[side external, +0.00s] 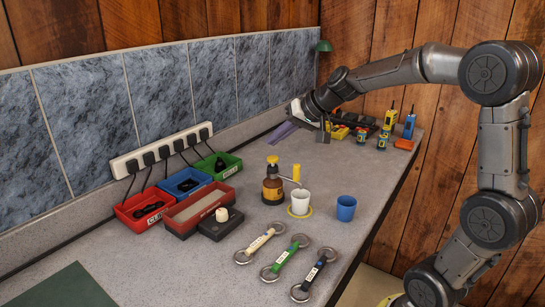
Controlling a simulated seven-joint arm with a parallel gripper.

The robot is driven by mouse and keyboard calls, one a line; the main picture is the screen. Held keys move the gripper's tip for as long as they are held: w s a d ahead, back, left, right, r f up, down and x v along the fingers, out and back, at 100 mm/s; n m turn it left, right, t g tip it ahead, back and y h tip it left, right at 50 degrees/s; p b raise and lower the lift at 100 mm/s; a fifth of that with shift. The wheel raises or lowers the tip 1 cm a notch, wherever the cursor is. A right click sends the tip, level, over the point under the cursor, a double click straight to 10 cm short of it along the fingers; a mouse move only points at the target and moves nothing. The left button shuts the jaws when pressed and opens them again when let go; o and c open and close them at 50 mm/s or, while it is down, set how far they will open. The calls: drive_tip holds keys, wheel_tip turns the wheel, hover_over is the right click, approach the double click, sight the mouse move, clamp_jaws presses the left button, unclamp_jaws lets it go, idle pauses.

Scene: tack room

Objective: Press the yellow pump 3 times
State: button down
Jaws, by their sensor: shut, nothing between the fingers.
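The amber bottle (272,190) stands upright mid-counter with a yellow pump head (272,160) on top. A thin spout reaches from it to the right toward a white cup (301,201), which stands on a yellow ring (300,213). A small upright yellow piece (296,172) shows just behind the cup; I cannot tell if it belongs to the pump. My gripper (323,134) is shut and empty, above the far part of the counter. It is behind and to the right of the pump, well apart from it.
A blue cup (346,208) stands right of the white cup. Several keyrings (285,256) lie in front. Red (147,205), blue (185,181) and green (217,165) bins and a grey-red tray (197,209) stand left. Yellow and blue devices (388,120) stand at the back right.

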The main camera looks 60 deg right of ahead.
sight(276, 158)
drive_tip(key=shift+r, duration=2.05)
idle(1.0)
drive_tip(key=shift+f, duration=3)
drive_tip(key=shift+f, duration=0.2)
drive_tip(key=shift+f, duration=0.2)
